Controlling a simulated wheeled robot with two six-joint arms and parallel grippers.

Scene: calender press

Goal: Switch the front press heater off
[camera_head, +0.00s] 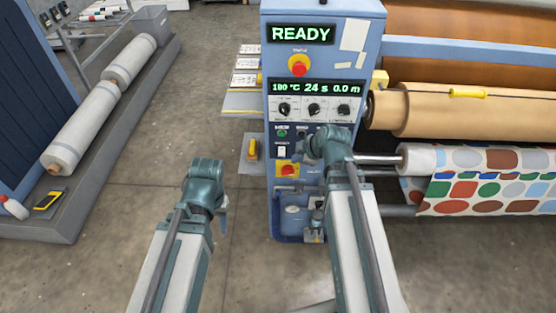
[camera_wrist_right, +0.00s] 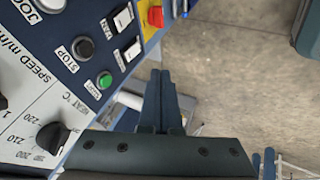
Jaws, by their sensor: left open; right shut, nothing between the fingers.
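The blue press control panel (camera_head: 267,110) stands in the middle of the head view. Its lit displays read READY and 180 °C, 24 s, 0.0 m. A white rocker switch (camera_head: 282,152) shows low on the panel; the right wrist view shows two rockers, an upper one (camera_wrist_right: 122,19) and a lower one (camera_wrist_right: 132,50). I cannot tell which is the heater switch. My right gripper (camera_head: 308,148) is shut and empty close to the panel; its fingers (camera_wrist_right: 160,80) appear apart from the rockers. My left gripper (camera_head: 222,207) is open and empty, left of the panel.
A green start button (camera_wrist_right: 104,80), black stop button (camera_wrist_right: 83,47) and heat knob (camera_wrist_right: 52,138) are near the right fingers. A red emergency button (camera_head: 299,65) is higher up. Rolls of patterned cloth (camera_head: 480,190) lie to the right.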

